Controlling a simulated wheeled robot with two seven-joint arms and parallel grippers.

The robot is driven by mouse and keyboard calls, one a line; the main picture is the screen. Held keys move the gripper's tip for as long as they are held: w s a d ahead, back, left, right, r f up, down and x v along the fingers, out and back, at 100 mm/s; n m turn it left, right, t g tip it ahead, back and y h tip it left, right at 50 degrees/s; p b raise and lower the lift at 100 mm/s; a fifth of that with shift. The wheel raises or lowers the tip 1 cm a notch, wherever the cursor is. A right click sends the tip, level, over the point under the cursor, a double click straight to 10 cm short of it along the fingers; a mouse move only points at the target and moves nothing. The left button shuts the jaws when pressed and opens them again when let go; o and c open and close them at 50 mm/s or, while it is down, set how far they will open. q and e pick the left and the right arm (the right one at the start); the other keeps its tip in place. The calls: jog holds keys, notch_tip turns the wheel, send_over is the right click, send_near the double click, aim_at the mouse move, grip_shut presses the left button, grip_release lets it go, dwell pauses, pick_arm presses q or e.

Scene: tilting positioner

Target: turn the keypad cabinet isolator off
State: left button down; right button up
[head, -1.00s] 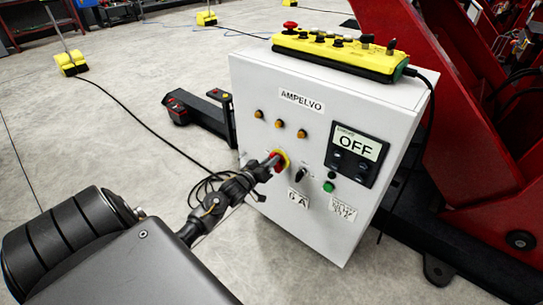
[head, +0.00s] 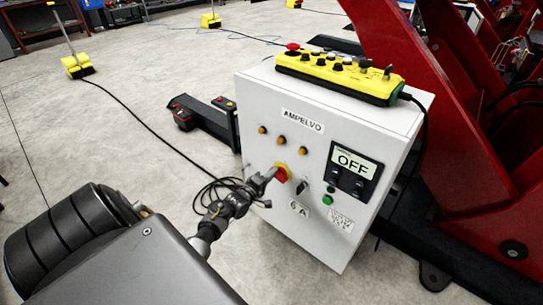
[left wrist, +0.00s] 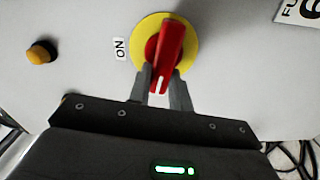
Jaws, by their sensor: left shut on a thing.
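The keypad cabinet (head: 283,110) is a white box with the label AMPELVO, and its display (head: 353,163) reads OFF. The isolator is a red handle on a yellow round plate (head: 284,168) on the cabinet's front. In the left wrist view the red handle (left wrist: 171,45) points down toward my gripper, slightly tilted, with its white mark at the near end. An ON label (left wrist: 121,49) is left of the yellow plate. My left gripper (left wrist: 164,88) is shut on the handle, one finger on each side. It partly hides the isolator in the head view (head: 268,178). My right gripper is out of view.
A yellow control pendant (head: 338,77) with a red button lies on top of the cabinet. Amber lamps (head: 282,140), a small black switch (head: 303,187) and a green button (head: 327,199) are nearby. Black cable lies coiled on the floor left of the cabinet.

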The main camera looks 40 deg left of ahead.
pick_arm(q)
jog(key=shift+f+n+p, duration=0.2)
jog(key=shift+n+p, duration=0.2)
jog(key=shift+n, duration=0.7)
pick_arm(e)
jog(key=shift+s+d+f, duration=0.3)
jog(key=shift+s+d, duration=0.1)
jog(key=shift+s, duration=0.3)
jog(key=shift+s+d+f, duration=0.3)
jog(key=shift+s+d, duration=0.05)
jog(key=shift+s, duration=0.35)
pick_arm(q)
jog(key=c, duration=1.3)
grip_release()
jog(key=shift+s+d+p, duration=0.15)
jog(key=shift+s+p, duration=0.45)
jog(key=shift+s, duration=4.85)
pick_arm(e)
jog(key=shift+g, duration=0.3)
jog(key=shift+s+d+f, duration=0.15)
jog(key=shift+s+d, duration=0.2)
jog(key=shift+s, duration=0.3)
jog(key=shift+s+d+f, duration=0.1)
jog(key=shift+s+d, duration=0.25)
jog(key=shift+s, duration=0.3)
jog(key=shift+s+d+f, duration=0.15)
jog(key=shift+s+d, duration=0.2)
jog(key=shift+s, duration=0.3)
